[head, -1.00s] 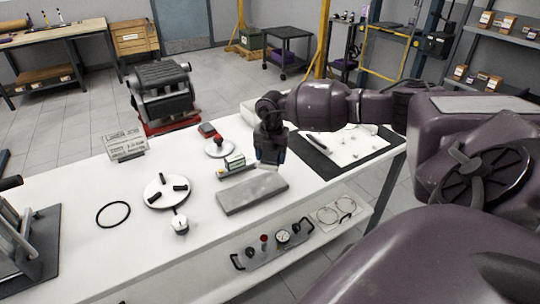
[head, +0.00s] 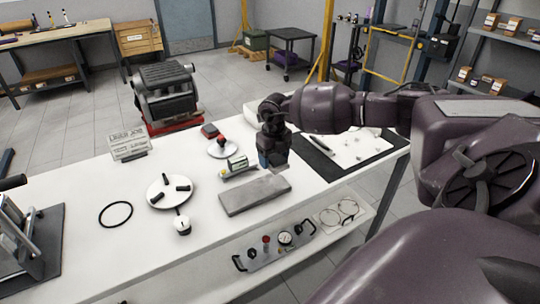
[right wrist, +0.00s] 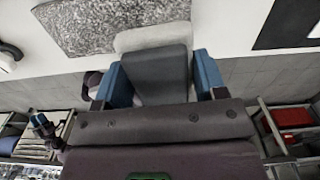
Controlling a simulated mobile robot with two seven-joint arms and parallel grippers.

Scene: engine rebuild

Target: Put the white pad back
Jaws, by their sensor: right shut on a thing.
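My right gripper (head: 273,160) is low over the white bench, just behind the right end of a grey slab (head: 255,194). In the right wrist view its blue fingers (right wrist: 162,80) are shut on a block-shaped pad (right wrist: 154,39). The pad's far end is whitish; the part between the fingers looks dark grey. In the head view the gripper mostly hides the pad. The speckled grey slab (right wrist: 120,22) lies close beyond the pad in the wrist view; I cannot tell whether they touch. My left gripper is not in view.
A dark mat (head: 318,162) with a white sheet lies to the right. A round plate (head: 169,192) and black ring (head: 116,214) are further left. The bench's front strip is mostly clear.

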